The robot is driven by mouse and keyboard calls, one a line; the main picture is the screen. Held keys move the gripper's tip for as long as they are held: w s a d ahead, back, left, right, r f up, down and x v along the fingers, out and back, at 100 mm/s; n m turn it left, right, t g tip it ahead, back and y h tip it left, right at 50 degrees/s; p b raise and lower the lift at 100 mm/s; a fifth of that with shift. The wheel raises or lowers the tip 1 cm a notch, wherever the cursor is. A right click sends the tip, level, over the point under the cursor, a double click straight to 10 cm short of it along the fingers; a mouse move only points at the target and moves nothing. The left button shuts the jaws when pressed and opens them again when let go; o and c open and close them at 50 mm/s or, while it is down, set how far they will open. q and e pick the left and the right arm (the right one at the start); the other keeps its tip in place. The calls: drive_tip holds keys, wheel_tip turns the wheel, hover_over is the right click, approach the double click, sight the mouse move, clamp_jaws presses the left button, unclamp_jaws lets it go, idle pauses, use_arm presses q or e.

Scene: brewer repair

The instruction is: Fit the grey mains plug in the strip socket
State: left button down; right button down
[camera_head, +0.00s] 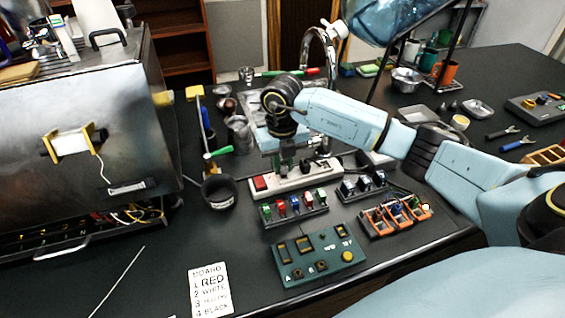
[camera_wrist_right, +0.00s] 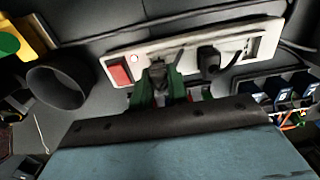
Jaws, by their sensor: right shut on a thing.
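The white power strip (camera_head: 290,187) lies on the dark bench, with a red switch (camera_head: 260,183) at its left end. It also shows in the right wrist view (camera_wrist_right: 228,42). My right gripper (camera_head: 286,168) points down at the strip, just right of the red switch. In the right wrist view its green fingers (camera_wrist_right: 160,82) are shut on a dark grey piece (camera_wrist_right: 159,70), apparently the grey mains plug, mostly hidden between them. Whether its pins are in the socket cannot be seen. A black plug (camera_wrist_right: 208,60) sits in the strip to the right. My left gripper is not in view.
A row of coloured connectors (camera_head: 294,208) and a green control box (camera_head: 318,255) lie in front of the strip. An orange block row (camera_head: 395,215) is to the right. A black cup (camera_head: 219,191) stands left; the steel brewer (camera_head: 90,130) is farther left.

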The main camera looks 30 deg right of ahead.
drive_tip(key=shift+f+b, duration=0.3)
drive_tip(key=shift+f, duration=0.3)
idle(1.3)
drive_tip(key=c, duration=1.3)
unclamp_jaws()
wheel_tip(320, 180, up, 13)
drive_tip(key=shift+r, duration=0.2)
